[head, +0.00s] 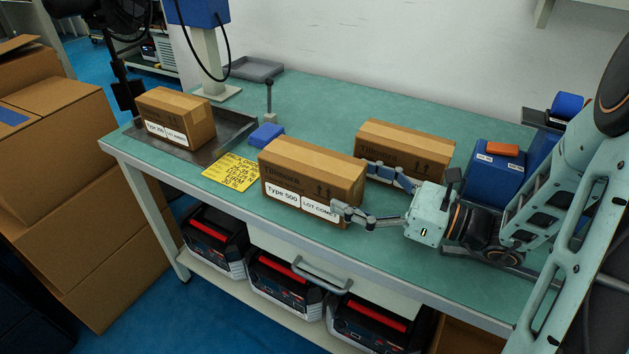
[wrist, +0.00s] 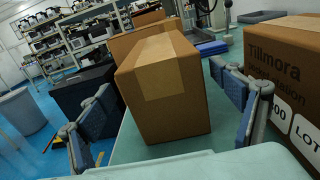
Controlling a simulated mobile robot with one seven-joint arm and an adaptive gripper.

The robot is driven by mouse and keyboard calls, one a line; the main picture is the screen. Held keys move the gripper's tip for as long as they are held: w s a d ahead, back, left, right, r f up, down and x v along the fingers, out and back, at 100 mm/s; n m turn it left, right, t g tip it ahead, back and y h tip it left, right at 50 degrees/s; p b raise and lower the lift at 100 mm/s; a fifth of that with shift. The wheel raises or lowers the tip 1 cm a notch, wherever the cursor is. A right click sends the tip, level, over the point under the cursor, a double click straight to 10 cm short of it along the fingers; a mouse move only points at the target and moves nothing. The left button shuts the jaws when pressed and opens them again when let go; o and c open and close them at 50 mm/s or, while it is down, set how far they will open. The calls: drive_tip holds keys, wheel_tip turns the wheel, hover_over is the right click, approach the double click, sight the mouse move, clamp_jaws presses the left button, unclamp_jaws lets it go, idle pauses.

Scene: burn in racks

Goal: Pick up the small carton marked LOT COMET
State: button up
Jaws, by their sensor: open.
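The carton marked Type 500, LOT COMET (head: 300,182) is a brown box with white labels, standing upright near the front edge of the bench. The last label letters are partly covered by a finger in the head view. My gripper (head: 354,188) is open at this carton's right end, with one finger near its front side and one towards the back. In the wrist view, the carton's plain taped end (wrist: 167,98) stands between the open fingers of my gripper (wrist: 160,92). Whether the fingers touch it I cannot tell.
A similar carton (head: 405,143) stands just behind, close to the back finger; it also shows in the wrist view (wrist: 285,60). Another carton (head: 176,113) sits on a dark tray (head: 229,128) at left.

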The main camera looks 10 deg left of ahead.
sight(319, 171)
drive_tip(key=b+x, duration=0.1)
drive_tip(key=x, duration=0.7)
drive_tip(key=shift+w+d+b, duration=0.1)
drive_tip(key=shift+b, duration=0.25)
drive_tip(key=shift+c, duration=0.3)
drive_tip(key=shift+r, duration=0.1)
drive_tip(key=c, duration=1.8)
